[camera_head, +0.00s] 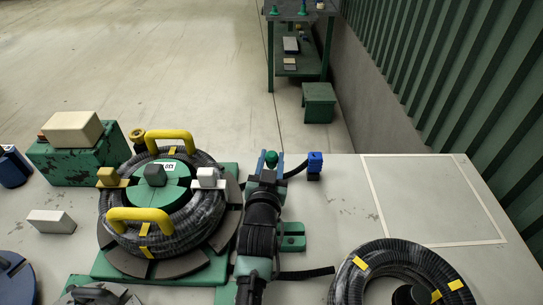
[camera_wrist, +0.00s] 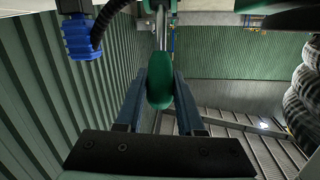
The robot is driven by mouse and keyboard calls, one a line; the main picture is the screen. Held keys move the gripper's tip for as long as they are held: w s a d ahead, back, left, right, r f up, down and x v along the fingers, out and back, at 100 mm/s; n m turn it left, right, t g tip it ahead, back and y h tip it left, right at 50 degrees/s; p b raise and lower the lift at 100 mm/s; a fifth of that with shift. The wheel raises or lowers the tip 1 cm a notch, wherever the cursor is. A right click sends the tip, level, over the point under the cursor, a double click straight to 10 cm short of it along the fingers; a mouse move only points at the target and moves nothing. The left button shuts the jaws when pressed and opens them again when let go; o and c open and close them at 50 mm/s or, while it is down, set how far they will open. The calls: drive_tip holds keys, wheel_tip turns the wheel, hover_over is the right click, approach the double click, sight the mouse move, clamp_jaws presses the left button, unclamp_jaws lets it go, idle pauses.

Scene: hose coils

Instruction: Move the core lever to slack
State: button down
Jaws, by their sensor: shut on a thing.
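A lever with a rounded green knob (camera_head: 271,157) stands to the right of the coil stand. In the wrist view the green knob (camera_wrist: 160,85) sits on a thin metal rod (camera_wrist: 162,30). My gripper (camera_head: 271,164) has its two blue fingers on either side of the knob and is shut on it. The hose coil (camera_head: 205,215) lies around a green core disc (camera_head: 175,196) on a green base (camera_head: 222,268), to the left of my gripper. My arm hides part of the lever's mount. Any slack marking is too small to read.
Two yellow handles (camera_head: 170,136) arch over the coil. A blue connector (camera_head: 315,160) is close right of my gripper. Another coil (camera_head: 345,278) lies at front right; the outlined area (camera_head: 425,180) is empty.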

drive_tip(key=shift+w+d+r+g+p, duration=0.1)
drive_tip(key=shift+w+r+g+p, duration=0.6)
drive_tip(key=shift+g+p, duration=0.4)
drive_tip(key=shift+w+f+g+p, duration=0.1)
drive_tip(key=shift+w+g+p, duration=0.5)
drive_tip(key=shift+w+p, duration=0.25)
drive_tip(key=shift+w+f+g, duration=0.25)
drive_tip(key=shift+w+g, duration=0.35)
drive_tip(key=shift+g, duration=0.4)
drive_tip(key=shift+w+f+n+g+b, duration=0.15)
drive_tip(key=shift+w+f+g+b, duration=0.1)
drive_tip(key=shift+w+g, duration=0.2)
drive_tip(key=shift+w+f+n+g+b, duration=0.1)
drive_tip(key=shift+w+n+g+b, duration=0.15)
drive_tip(key=shift+g, duration=0.3)
drive_tip(key=shift+w+f, duration=0.15)
drive_tip(key=shift+w+b, duration=0.15)
drive_tip(key=shift+b, duration=0.3)
drive_tip(key=shift+w, duration=0.2)
